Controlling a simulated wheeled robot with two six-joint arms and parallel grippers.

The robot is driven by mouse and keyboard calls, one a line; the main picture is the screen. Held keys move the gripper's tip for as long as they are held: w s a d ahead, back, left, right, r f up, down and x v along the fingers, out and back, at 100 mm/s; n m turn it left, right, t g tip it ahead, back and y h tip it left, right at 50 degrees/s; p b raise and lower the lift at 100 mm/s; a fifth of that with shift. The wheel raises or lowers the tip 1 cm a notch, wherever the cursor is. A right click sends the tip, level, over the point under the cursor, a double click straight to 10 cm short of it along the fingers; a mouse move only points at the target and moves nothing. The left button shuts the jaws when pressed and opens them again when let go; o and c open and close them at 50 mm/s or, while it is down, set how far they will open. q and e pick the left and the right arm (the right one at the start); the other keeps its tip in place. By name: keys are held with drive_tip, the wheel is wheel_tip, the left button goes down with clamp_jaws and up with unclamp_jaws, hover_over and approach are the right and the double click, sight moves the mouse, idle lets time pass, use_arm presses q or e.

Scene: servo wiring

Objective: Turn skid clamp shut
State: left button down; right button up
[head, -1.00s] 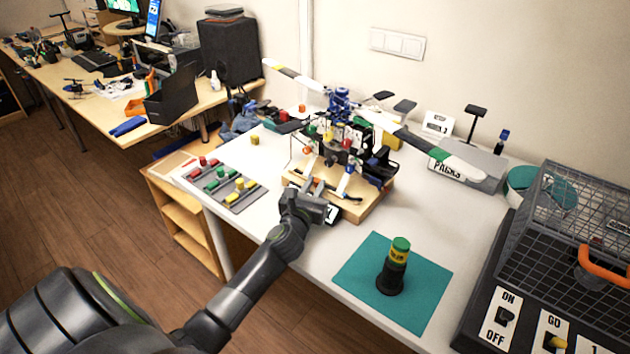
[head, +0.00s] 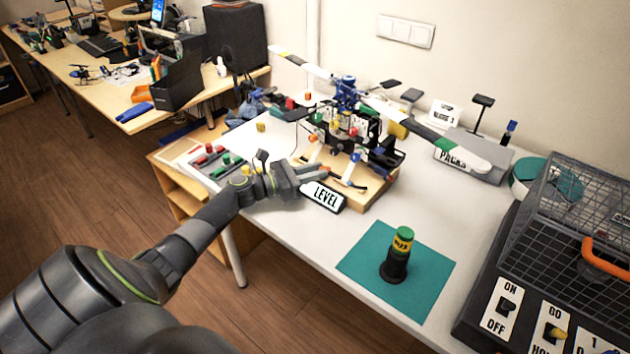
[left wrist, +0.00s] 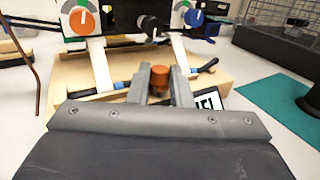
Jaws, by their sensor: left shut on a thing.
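The model helicopter (head: 350,125) stands on its skids on a wooden stand (head: 373,199) on the white table. My left gripper (head: 322,172) is at the front left edge of the stand, low by the near skid. In the left wrist view its two fingers (left wrist: 160,88) are shut on an orange-brown clamp knob (left wrist: 160,74), one finger on each side. The knob's lower part is hidden between the fingers. The black skid bar with blue bands (left wrist: 118,85) runs behind the fingers. My right gripper is not in view.
A LEVEL sign (head: 325,196) leans by the stand's front, close to my gripper. A tray (head: 215,162) of coloured blocks lies to the left.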

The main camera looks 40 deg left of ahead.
use_arm(q)
drive_tip(key=shift+w+a+m+g+h+b, duration=0.1)
drive_tip(key=shift+a+m+g+h+b, duration=0.05)
drive_tip(key=shift+m+g+h+b, duration=0.55)
drive_tip(key=shift+r, duration=0.1)
drive_tip(key=c, duration=1.3)
unclamp_jaws()
drive_tip(key=v, duration=0.5)
drive_tip(key=b+v, duration=0.1)
drive_tip(key=v, duration=1)
drive_tip(key=shift+s+a+f+b, duration=0.15)
drive_tip(key=shift+s+f+b, duration=0.15)
drive_tip(key=shift+b, duration=0.05)
drive_tip(key=shift+s+a, duration=0.2)
drive_tip(key=shift+s, duration=0.1)
